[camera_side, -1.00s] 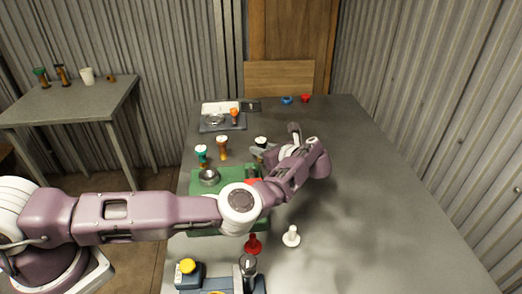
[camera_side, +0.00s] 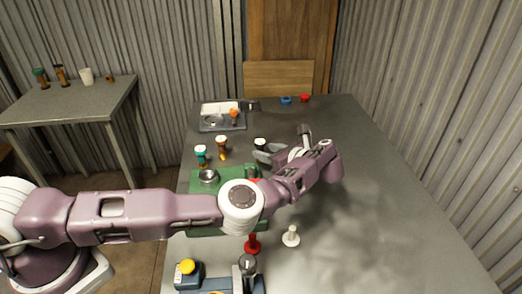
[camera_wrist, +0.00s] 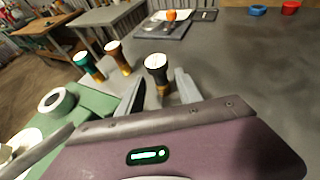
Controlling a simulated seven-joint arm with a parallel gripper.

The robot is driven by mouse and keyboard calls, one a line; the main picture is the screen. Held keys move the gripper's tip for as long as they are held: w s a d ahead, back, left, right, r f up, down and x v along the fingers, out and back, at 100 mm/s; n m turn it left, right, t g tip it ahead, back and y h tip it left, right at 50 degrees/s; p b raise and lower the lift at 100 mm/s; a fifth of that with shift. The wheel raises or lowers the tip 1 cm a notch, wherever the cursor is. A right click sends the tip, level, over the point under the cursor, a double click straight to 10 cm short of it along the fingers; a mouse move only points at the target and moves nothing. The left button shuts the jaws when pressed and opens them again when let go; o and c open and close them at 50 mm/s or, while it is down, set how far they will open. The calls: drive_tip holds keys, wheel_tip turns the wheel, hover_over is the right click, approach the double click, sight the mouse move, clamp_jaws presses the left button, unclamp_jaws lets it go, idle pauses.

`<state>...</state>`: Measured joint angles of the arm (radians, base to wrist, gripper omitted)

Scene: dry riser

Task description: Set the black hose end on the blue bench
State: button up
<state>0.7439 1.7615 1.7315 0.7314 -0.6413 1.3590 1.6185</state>
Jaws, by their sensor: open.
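The black hose end (camera_side: 260,143) stands upright on the grey table, with a white top face. In the wrist view the black hose end (camera_wrist: 157,63) shows just ahead of my gripper (camera_wrist: 161,88), its lower part in line with the gap between the fingers. My gripper (camera_side: 266,153) is open and empty, low over the table. I cannot tell whether a finger touches the hose end.
A green bench (camera_side: 205,228) lies partly under my arm. Red (camera_side: 252,244) and white (camera_side: 291,236) pieces stand nearer. A grey tray (camera_side: 222,124) is behind. The table's right side is clear.

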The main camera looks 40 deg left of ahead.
drive_tip(key=v, duration=0.3)
drive_tip(key=shift+d+r, duration=0.15)
drive_tip(key=shift+d, duration=0.15)
drive_tip(key=s+a+r+n+g+h, duration=0.3)
drive_tip(key=a+r+n+h, duration=0.2)
drive_tip(key=a+r+n, duration=0.7)
drive_tip(key=s+a+r+n+h, duration=0.2)
drive_tip(key=s+r+n+h, duration=0.25)
drive_tip(key=s+r, duration=0.2)
drive_tip(key=s+d+r+n+t+h, duration=0.1)
drive_tip(key=s+d+r+n+h, duration=0.2)
drive_tip(key=s, duration=0.5)
drive_tip(key=s+d+r+t+h, duration=0.15)
drive_tip(key=s+d+r, duration=0.25)
drive_tip(key=s, duration=0.4)
drive_tip(key=s+d+f+t, duration=0.1)
drive_tip(key=s+d, duration=0.1)
drive_tip(key=s, duration=0.5)
drive_tip(key=s+d+f+n+t+y, duration=0.1)
drive_tip(key=s+d+t, duration=0.1)
drive_tip(key=s, duration=0.5)
drive_tip(key=shift+s, duration=0.3)
drive_tip(key=shift+f, duration=0.15)
